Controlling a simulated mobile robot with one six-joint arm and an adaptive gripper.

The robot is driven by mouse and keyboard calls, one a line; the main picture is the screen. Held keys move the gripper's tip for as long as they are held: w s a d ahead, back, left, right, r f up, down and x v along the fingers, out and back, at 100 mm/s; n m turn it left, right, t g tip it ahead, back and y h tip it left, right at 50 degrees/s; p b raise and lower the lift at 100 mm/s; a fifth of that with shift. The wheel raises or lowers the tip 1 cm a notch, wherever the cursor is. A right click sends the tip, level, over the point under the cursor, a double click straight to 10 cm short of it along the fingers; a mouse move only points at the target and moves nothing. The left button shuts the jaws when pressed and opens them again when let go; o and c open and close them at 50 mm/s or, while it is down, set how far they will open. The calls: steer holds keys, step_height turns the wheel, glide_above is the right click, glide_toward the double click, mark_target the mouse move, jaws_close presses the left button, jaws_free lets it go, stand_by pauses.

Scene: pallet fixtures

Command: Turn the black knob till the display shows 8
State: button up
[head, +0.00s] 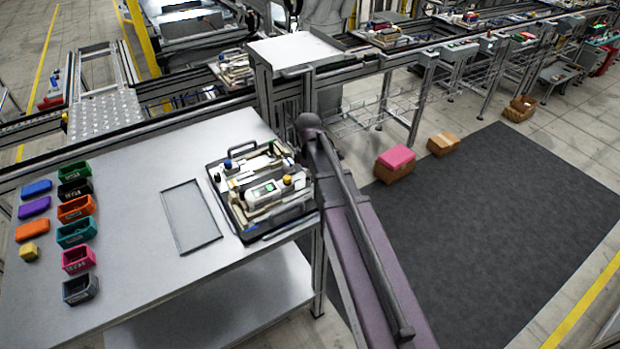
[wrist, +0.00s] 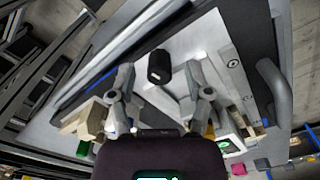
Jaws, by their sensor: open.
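The black knob (wrist: 159,67) stands on a pale plate in the wrist view. My gripper (wrist: 160,84) is open, with one finger on each side of the knob in the picture and a gap to it on both sides. I cannot tell how far above it the fingertips are. The display (wrist: 227,146) also shows at lower right in the wrist view, partly cut by my gripper's body. My gripper cannot be made out in the head view.
Several coloured bins and blocks stand at the table's left. My arm crosses the tray's right side.

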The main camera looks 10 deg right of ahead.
steer(key=shift+m, duration=0.5)
